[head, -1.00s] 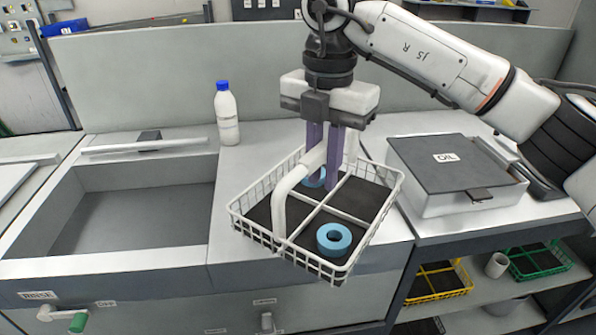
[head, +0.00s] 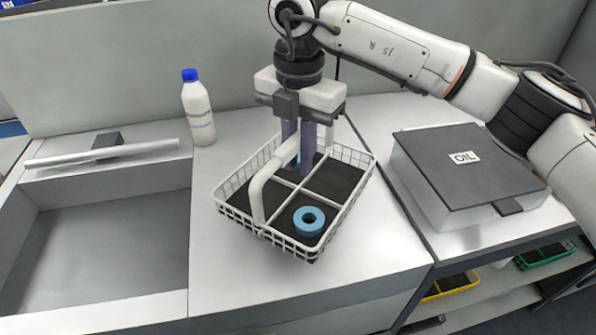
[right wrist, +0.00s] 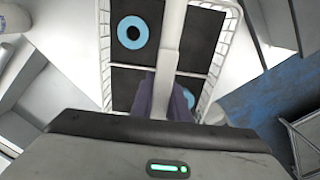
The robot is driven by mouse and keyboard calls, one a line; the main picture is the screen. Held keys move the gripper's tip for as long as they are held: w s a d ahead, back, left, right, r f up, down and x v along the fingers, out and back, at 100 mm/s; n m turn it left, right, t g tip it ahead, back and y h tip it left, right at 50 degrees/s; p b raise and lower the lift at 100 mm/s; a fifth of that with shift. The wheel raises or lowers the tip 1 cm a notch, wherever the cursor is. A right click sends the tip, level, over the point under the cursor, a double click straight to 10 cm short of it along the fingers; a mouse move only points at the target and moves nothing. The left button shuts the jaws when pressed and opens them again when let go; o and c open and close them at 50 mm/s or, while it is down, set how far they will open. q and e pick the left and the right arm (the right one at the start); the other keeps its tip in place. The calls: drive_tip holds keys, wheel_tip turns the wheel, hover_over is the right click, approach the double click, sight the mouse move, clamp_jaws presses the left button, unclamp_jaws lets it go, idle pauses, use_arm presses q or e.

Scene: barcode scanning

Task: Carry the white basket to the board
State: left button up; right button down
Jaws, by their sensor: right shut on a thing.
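The white basket (head: 325,231) is a wire basket with dark compartments and a white handle, over the middle counter in the head view. A blue ring (head: 309,221) lies in its front compartment. Another blue ring is partly hidden behind my fingers; a bit of it shows in the right wrist view (right wrist: 189,98). My right gripper (head: 298,158), with purple fingers, points down and is shut on the basket's handle (head: 262,190). I cannot tell the gap between basket and counter. No board can be made out. My left gripper is not in view.
A white bottle with a blue cap (head: 198,108) stands at the back of the counter. An open sink (head: 100,240) is at the left. A box labelled OIL (head: 465,180) is at the right, above shelves with a yellow basket (head: 450,287) and a green basket (head: 545,256).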

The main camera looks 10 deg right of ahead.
sight(298, 186)
drive_tip(key=shift+w+f, duration=0.1)
drive_tip(key=shift+f, duration=1.85)
drive_tip(key=shift+f, duration=0.2)
drive_tip(key=c, duration=1.7)
unclamp_jaws()
